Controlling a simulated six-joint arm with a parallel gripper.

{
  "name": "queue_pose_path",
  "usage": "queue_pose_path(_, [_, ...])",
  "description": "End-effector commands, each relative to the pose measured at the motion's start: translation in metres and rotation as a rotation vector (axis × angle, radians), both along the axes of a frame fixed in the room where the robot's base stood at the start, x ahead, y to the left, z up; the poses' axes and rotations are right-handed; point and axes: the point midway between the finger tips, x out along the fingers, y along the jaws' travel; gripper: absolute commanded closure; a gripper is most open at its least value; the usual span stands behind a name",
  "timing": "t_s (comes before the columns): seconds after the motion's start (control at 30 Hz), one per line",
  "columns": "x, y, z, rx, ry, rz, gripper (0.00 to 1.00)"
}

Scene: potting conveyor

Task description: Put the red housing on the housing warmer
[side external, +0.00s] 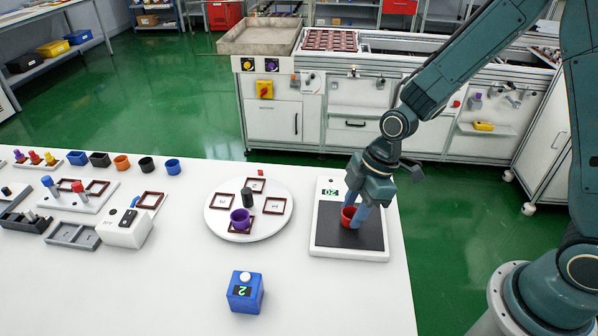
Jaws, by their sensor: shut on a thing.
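The red housing (347,217) is a small red cup. It is over the dark plate of a white device with a display reading 20, which I take as the housing warmer (330,236). My gripper (356,214) points down over this plate, its fingers shut on the red housing. The fingers hide part of the housing's right side. The housing looks upright and very low; I cannot tell whether its base touches the plate.
A round white turntable (217,222) left of the warmer bears square brown frames, a purple cup (240,218) and a black cylinder (247,195). A blue box (245,294) stands in front. Several cups and fixtures fill the left. The table's right edge is close to the warmer.

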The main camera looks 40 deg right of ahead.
Motion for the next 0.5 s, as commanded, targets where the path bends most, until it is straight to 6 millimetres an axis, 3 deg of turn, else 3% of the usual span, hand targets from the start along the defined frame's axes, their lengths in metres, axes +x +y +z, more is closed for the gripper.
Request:
queue_pose_path(0.3, [-0.0003, 0.0, -0.0033, 0.0, 0.002, 0.001, 0.87])
queue_pose_path(0.33, [-0.0002, 0.0, -0.0032, -0.001, 0.001, 0.0, 0.62])
queue_pose_path(0.43, [-0.0002, 0.0, -0.003, 0.0, 0.001, 0.0, 0.44])
queue_pose_path(0.5, [-0.0001, 0.0, -0.0028, 0.0, 0.001, 0.0, 0.44])
